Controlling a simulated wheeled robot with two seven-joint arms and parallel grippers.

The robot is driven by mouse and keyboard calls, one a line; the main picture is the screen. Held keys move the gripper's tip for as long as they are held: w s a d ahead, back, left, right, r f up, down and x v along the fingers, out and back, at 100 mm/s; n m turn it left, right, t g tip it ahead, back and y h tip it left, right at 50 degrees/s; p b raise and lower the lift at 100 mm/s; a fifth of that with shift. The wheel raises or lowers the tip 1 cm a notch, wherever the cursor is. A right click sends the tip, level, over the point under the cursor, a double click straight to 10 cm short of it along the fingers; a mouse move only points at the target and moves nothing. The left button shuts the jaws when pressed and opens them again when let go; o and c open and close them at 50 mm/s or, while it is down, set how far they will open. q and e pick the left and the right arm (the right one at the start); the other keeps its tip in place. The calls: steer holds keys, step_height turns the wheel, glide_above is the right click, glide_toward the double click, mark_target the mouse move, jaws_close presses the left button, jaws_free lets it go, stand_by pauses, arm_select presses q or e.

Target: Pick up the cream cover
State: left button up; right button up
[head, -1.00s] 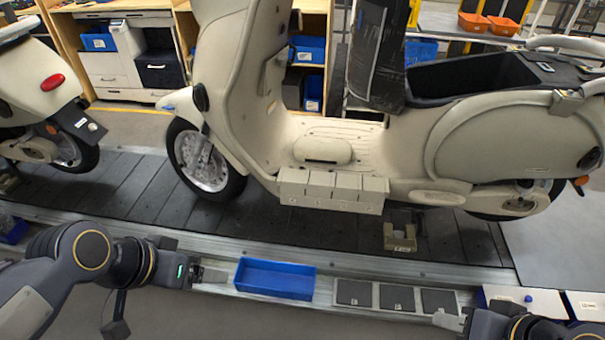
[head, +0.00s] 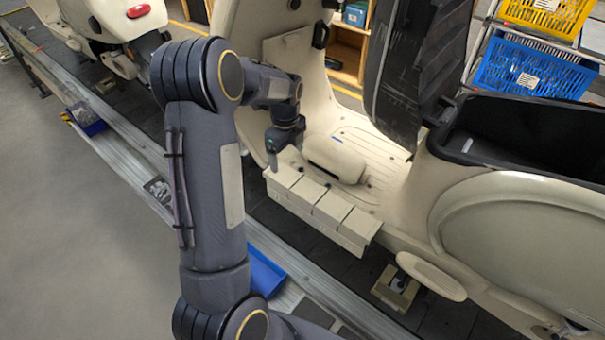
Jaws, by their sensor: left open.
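A rounded cream cover (head: 336,158) lies on the scooter's cream footboard, in the middle of the head view. My left gripper (head: 273,160) points down to the left of this cover, by the left end of a row of cream blocks (head: 318,205) along the footboard's near edge. Its jaws are open, and the tips show small and partly against the cream parts. I cannot tell whether they touch anything. My right gripper is out of the picture.
My left arm crosses the left half of the view and hides part of a blue tray (head: 266,272) on the conveyor's near rail. A dark upright panel (head: 415,65) and the open black seat bay (head: 520,135) stand to the right. A second scooter (head: 110,30) is at upper left.

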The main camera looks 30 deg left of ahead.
mark_target(283, 173)
arm_select(q)
steer(key=f, duration=0.2)
steer(key=a+f, duration=0.1)
steer(key=f, duration=0.2)
steer(key=f+p, duration=0.1)
steer(key=f, duration=0.1)
steer(key=shift+s+a+f, duration=0.15)
steer(key=shift+s, duration=0.2)
steer(key=c, duration=1.2)
